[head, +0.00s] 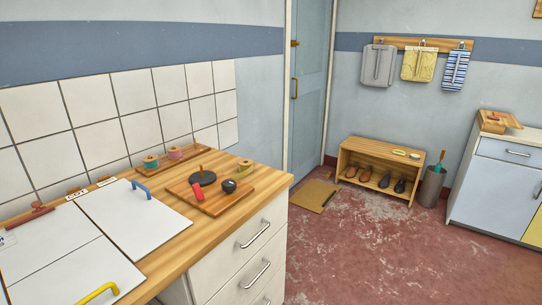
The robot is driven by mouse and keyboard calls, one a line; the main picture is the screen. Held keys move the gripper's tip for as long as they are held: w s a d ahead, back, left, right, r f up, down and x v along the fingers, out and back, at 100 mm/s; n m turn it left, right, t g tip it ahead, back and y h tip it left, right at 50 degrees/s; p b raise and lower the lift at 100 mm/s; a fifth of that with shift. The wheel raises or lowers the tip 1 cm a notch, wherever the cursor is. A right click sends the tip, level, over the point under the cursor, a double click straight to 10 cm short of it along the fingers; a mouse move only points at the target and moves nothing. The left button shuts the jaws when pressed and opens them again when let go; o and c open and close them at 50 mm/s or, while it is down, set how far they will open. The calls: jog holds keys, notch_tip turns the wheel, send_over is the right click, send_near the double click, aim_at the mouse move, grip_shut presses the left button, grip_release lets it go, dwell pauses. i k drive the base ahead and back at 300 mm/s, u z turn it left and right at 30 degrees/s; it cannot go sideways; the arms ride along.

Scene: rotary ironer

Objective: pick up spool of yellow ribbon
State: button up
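A small yellow-olive item (245,167) lies at the back right of a wooden board (216,208) on the counter. It may be the spool of yellow ribbon, but it is too small to tell. Two upright spools, one teal (151,162) and one pink (175,153), stand on a narrow wooden tray by the tiled wall; neither looks yellow. My gripper is not in view.
The board also holds a red item (197,191), a round black item (229,186) and a dark disc with a knob. White panels (133,215) with blue and yellow handles cover the counter's left. A shoe bench (354,186) stands beyond open red floor (380,260).

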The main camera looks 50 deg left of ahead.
aim_at(246, 165)
jog(key=u, duration=0.3)
jog(key=i, duration=1.45)
jog(key=u, duration=1.5)
jog(key=i, duration=0.95)
jog(key=u, duration=1.25)
jog(key=i, duration=0.2)
jog(key=z, duration=0.05)
